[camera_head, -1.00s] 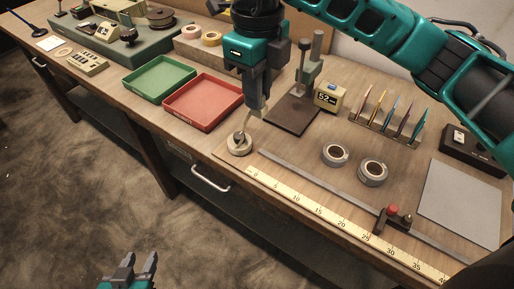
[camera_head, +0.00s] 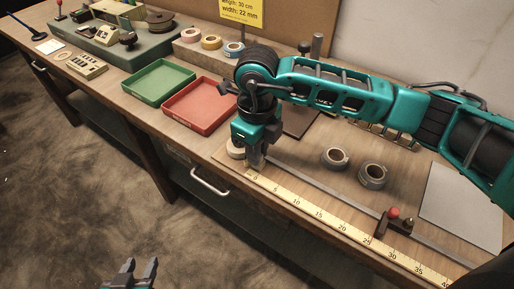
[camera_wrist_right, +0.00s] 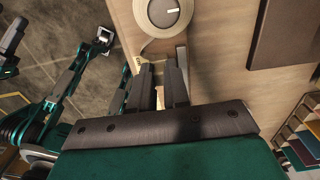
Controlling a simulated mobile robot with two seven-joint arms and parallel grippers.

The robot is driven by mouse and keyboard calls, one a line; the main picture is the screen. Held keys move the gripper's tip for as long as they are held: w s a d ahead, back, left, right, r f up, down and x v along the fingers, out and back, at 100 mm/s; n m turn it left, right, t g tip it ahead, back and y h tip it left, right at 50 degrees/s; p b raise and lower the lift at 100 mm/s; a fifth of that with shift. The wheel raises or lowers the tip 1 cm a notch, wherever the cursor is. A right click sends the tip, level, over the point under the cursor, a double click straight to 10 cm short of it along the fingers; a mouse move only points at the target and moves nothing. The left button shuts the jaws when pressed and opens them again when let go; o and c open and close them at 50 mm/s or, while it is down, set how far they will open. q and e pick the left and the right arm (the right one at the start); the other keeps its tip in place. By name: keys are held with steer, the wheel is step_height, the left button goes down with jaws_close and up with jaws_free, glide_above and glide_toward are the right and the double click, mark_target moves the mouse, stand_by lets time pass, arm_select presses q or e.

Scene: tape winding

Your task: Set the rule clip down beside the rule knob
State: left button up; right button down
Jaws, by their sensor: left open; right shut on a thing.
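My left gripper (camera_head: 140,266) is open and empty, well off the table's front.
A grey rail (camera_head: 330,188) runs along the rule, with a red-topped brown slider (camera_head: 395,223) towards its far end. Two grey tape rolls (camera_head: 335,158) lie behind it. The red tray (camera_head: 202,105) and green tray (camera_head: 158,82) are to the left.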

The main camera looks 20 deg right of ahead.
steer(key=shift+f, duration=0.15)
steer(key=c, duration=1.1)
jaws_free()
step_height(320, 180, up, 12)
steer(key=shift+r, duration=0.25)
